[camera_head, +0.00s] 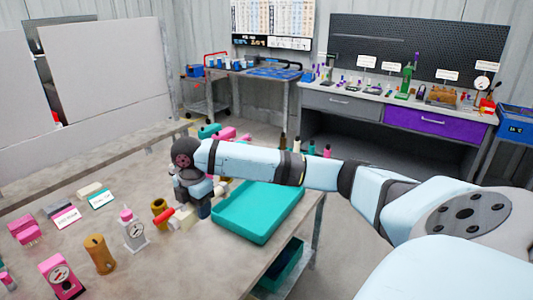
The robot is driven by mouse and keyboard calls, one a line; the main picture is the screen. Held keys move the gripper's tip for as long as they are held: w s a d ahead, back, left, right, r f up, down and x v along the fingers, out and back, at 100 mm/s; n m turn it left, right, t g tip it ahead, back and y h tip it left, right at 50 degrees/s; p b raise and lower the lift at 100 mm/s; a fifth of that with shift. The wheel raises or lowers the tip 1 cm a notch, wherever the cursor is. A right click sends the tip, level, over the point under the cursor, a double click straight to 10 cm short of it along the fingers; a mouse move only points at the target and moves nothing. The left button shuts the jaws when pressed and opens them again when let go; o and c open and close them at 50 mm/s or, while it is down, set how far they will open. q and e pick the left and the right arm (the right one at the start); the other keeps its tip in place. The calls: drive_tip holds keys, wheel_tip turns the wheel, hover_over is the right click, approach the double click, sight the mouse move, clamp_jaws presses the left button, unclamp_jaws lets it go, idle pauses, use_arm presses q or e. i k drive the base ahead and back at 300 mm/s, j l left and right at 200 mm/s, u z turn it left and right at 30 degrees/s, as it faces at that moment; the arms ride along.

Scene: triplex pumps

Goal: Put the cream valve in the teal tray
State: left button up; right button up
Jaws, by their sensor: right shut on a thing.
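The teal tray (258,213) lies empty on the table, near its right edge. My right arm reaches in from the right, over the tray, and its gripper (198,210) points down just left of the tray. The right gripper is shut on the cream valve (184,217), a small cream body with a red end at its left. The fingers and wrist partly hide it. Whether it touches the table is hard to tell. My left gripper is not in view.
Left of the gripper stand a brass-coloured fitting (160,211), a white gauge unit (133,231), an orange-brown cylinder (100,254) and a pink gauge unit (61,276). More pink and teal parts lie behind my arm. Clear tabletop lies in front of the tray.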

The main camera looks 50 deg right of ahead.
sight(271, 205)
drive_tip(key=l, duration=0.8)
drive_tip(key=i+l, duration=0.1)
drive_tip(key=l, duration=0.65)
